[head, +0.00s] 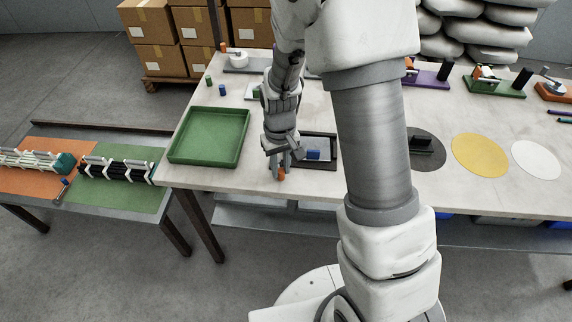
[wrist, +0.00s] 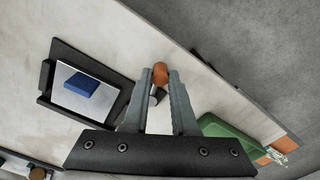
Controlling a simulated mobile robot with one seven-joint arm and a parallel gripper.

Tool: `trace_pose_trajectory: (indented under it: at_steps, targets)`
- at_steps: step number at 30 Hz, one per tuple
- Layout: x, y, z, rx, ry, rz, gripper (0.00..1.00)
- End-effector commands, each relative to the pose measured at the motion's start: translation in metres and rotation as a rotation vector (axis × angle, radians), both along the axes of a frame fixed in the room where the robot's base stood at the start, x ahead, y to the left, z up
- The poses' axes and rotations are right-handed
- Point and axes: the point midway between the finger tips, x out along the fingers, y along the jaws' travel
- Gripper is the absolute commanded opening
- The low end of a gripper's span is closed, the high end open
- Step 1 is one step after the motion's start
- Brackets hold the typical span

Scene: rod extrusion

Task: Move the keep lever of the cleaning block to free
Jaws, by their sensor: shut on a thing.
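A black base with a raised edge (head: 331,137), seemingly the cleaning block, lies on the table; it also shows in the wrist view (wrist: 122,84). A blue block (head: 313,154) sits on its pale plate, also in the wrist view (wrist: 81,84). An orange knob (head: 281,174), seemingly the keep lever's end, is beside the base near the table's front edge. My gripper (head: 279,164) is shut on this knob, which shows between the fingertips in the wrist view (wrist: 160,70). A short metal part shows below the knob between the fingers; the lever's pivot is hidden.
A green tray (head: 208,163) stands to the left on the table (head: 240,188). Dark, yellow (head: 480,155) and white (head: 536,160) discs lie to the right. A lower side table (head: 125,206) with coloured mats is at the far left. Small fixtures stand behind.

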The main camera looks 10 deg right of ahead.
Motion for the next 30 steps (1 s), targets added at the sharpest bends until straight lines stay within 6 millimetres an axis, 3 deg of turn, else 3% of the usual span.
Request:
trace_pose_trajectory:
  at_steps: [12,30]
  targets:
    - [0.002,0.015,0.001,0.001,-0.001,-0.262,0.0]
    - [0.004,0.019,0.001,0.001,-0.002,-0.334,0.0]
